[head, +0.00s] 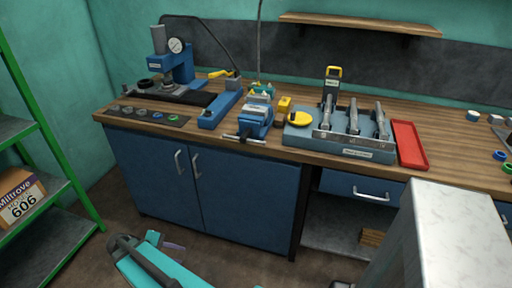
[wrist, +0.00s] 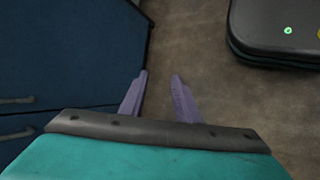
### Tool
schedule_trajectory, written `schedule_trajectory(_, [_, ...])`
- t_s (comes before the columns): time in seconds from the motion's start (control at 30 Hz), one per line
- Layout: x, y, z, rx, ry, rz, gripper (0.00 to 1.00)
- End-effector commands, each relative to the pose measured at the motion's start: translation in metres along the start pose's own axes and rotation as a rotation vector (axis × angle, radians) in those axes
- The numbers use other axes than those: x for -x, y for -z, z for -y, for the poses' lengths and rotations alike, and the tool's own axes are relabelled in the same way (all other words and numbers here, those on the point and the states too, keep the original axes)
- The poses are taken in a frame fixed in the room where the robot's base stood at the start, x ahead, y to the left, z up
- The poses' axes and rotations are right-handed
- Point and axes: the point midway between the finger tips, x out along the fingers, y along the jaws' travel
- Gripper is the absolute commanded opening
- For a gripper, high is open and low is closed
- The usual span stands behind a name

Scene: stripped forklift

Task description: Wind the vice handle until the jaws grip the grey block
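The blue vice (head: 255,117) stands at the front edge of the workbench in the head view, left of the tool stand. Something grey, perhaps the grey block (head: 259,98), shows at the top by the jaws. It is too small to tell whether the jaws touch it. My gripper (wrist: 158,73) has its two purple fingers apart, with only floor between them. In the head view it is low in front of the cabinet, well below the vice.
A blue press with a dial (head: 176,46) stands at the back left. A tool stand (head: 340,145) and a red tray (head: 408,144) are right of the vice. Blue cabinet doors (head: 160,175) are below. A green shelf (head: 48,150) stands left. A pale metal box (head: 460,235) fills the lower right.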

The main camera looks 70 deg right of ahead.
Motion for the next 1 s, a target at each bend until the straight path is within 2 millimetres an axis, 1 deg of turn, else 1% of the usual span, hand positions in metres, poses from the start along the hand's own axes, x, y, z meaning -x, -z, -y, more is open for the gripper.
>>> schedule_trajectory(0.03, [-0.002, 0.005, -0.022, -0.024, -0.033, 0.004, 0.29])
schedule_trajectory(0.07, [-0.001, 0.005, -0.035, -0.036, -0.054, 0.009, 0.29])
schedule_trajectory(0.1, [0.001, 0.005, -0.054, -0.052, -0.083, 0.014, 0.29])
schedule_trajectory(0.17, [0.003, 0.004, -0.082, -0.076, -0.125, 0.025, 0.29])
schedule_trajectory(0.2, [0.004, 0.002, -0.099, -0.093, -0.153, 0.034, 0.29])
schedule_trajectory(0.27, [0.007, -0.002, -0.127, -0.119, -0.196, 0.047, 0.29])
schedule_trajectory(0.3, [0.01, -0.005, -0.146, -0.138, -0.225, 0.058, 0.29])
schedule_trajectory(0.37, [0.014, -0.012, -0.172, -0.167, -0.266, 0.075, 0.29])
schedule_trajectory(0.4, [0.016, -0.017, -0.19, -0.186, -0.294, 0.089, 0.29])
schedule_trajectory(0.43, [0.019, -0.021, -0.204, -0.2, -0.315, 0.098, 0.29])
schedule_trajectory(0.47, [0.021, -0.026, -0.217, -0.215, -0.336, 0.109, 0.29])
schedule_trajectory(0.5, [0.024, -0.033, -0.234, -0.235, -0.364, 0.125, 0.29])
schedule_trajectory(0.57, [0.029, -0.045, -0.26, -0.266, -0.404, 0.148, 0.29])
schedule_trajectory(0.6, [0.033, -0.053, -0.276, -0.286, -0.431, 0.165, 0.29])
schedule_trajectory(0.67, [0.039, -0.067, -0.3, -0.318, -0.472, 0.194, 0.29])
schedule_trajectory(0.7, [0.044, -0.077, -0.316, -0.34, -0.499, 0.212, 0.29])
schedule_trajectory(0.8, [0.056, -0.103, -0.351, -0.391, -0.56, 0.262, 0.29])
schedule_trajectory(0.9, [0.067, -0.127, -0.379, -0.434, -0.611, 0.306, 0.29])
schedule_trajectory(1.0, [0.076, -0.145, -0.397, -0.466, -0.647, 0.341, 0.29])
